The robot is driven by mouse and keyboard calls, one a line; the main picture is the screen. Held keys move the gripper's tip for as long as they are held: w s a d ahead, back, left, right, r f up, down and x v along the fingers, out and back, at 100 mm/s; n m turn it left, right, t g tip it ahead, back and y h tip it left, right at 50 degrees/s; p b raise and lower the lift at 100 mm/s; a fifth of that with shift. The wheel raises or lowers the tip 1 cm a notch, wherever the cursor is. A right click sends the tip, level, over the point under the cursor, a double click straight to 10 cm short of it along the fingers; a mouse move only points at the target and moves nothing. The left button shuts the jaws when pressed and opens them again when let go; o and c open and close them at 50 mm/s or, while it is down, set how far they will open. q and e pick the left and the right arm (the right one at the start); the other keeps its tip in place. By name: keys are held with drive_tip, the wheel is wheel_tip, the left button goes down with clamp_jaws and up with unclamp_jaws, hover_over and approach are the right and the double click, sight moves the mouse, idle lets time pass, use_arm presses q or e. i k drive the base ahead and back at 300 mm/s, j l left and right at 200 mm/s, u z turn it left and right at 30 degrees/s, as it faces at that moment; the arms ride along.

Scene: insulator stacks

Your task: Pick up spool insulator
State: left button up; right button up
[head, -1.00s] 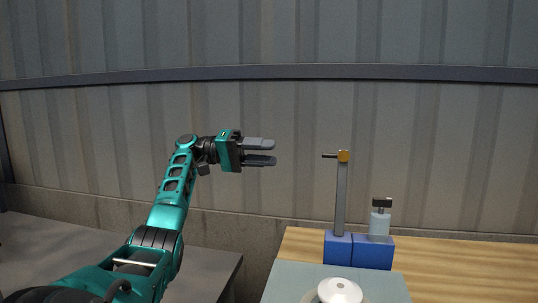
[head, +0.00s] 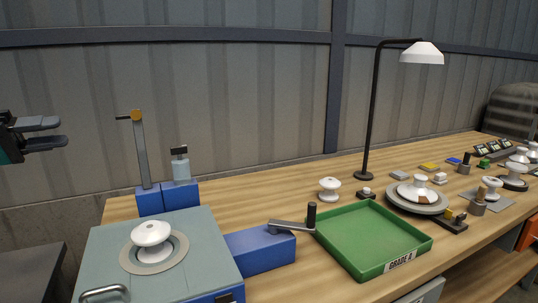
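A white spool insulator (head: 151,233) sits upright on a round grey disc (head: 131,262) on top of the pale blue-green box at front left. Another white spool-like insulator (head: 329,184) stands on the wooden table behind the green tray. More white insulators (head: 491,184) stand at the far right. I cannot tell which one the task means. My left gripper (head: 62,132) is at the left edge, up in front of the wall, to the left of and above the box. Its two grey fingers are apart with nothing between them. My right gripper is out of view.
A green tray (head: 420,251) marked "GRADE B" stands mid-table. A blue block with a crank handle (head: 288,227) lies beside it. A tall lamp (head: 371,110) and an upright post (head: 142,155) rise from the table. A turntable with a white piece (head: 417,208) is right of the tray.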

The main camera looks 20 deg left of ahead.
sight(150, 234)
drive_tip(key=k+l, duration=0.2)
drive_tip(key=l, duration=0.15)
drive_tip(key=k+l, duration=0.2)
drive_tip(key=l, duration=0.2)
drive_tip(key=k+l, duration=0.2)
drive_tip(key=l, duration=0.15)
drive_tip(key=k+l, duration=0.2)
drive_tip(key=l, duration=0.15)
